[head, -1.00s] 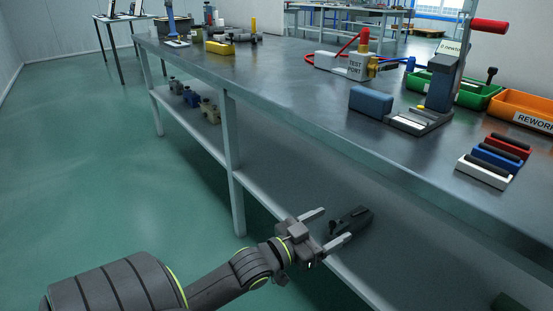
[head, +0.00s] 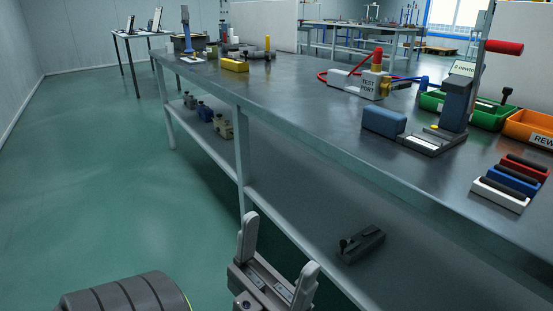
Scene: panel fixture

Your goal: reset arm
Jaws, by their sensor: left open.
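My left gripper (head: 278,247) is at the bottom centre of the head view, with its two grey fingers spread apart and nothing between them. It is in front of the bench's lower shelf, to the left of a black device (head: 361,244) lying on that shelf. The gripper and the device are apart. Part of my left arm (head: 130,296) shows at the bottom left. The link between it and the gripper is out of the picture. My right gripper is not in view.
The metal bench (head: 290,113) runs diagonally, its edge and leg close to my gripper. On top are a test port block (head: 371,87), a blue block (head: 384,120), a lever press (head: 455,105), green (head: 490,116) and orange (head: 533,130) bins. Open green floor (head: 110,190) lies left.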

